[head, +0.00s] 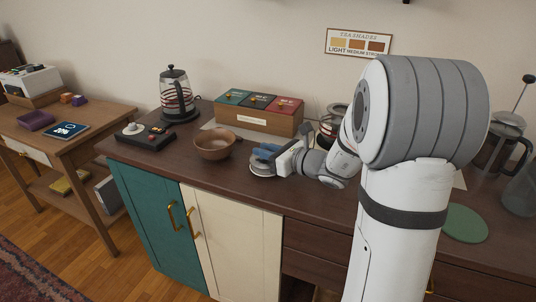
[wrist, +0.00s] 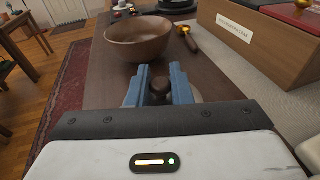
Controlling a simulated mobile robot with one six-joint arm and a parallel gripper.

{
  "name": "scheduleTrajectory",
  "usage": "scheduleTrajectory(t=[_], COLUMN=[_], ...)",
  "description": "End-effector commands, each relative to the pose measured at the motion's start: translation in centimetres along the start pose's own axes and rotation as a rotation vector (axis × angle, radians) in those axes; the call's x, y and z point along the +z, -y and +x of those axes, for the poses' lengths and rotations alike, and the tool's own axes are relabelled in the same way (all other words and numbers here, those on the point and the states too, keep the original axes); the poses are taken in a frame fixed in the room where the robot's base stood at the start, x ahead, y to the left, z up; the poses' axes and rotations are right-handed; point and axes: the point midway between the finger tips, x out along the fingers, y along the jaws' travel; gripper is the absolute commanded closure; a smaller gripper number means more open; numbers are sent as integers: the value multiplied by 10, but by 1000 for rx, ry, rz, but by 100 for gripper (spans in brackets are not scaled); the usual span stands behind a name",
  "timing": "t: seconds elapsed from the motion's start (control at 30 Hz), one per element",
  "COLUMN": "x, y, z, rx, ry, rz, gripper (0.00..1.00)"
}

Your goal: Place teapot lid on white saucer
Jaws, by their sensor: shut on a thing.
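My gripper (wrist: 160,90) has its two blue fingers closed around a dark brown knob, which I take to be the knob of the teapot lid (wrist: 160,86). In the head view my gripper (head: 264,152) is low over the counter, to the right of the brown bowl. A pale round rim, apparently the white saucer (head: 262,173), shows directly under the fingers. The fingers and wrist hide most of the lid and saucer, so I cannot tell whether they touch.
A brown bowl (head: 214,145) stands close by, just beyond the fingertips in the wrist view. A wooden tea box (head: 240,121) stands behind. A glass kettle (head: 176,96) and a black device (head: 146,138) are at the left. A green round mat (head: 465,223) lies at the right.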

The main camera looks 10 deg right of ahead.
Motion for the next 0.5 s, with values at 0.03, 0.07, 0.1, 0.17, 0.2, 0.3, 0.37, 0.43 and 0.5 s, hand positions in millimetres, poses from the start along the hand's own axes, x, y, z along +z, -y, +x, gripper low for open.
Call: scheduleTrajectory(t=[0.03, 0.07, 0.1, 0.17, 0.2, 0.3, 0.37, 0.43, 0.5], x=[-6, -6, -6, -5, -5, -6, -9, -9, -8], y=[0, 0, 0, 0, 0, 0, 0, 0, 0], z=[1, 1, 1, 1, 0, 1, 1, 1, 1], rx=[0, 0, 0, 0, 0, -1, -1, -1, -1], ry=[0, 1, 1, 1, 1, 1, 1, 1, 1], rz=[0, -1, -2, -2, -2, -2, -2, -1, -1], gripper=[100, 100, 100, 100, 100, 100, 100, 78, 73])
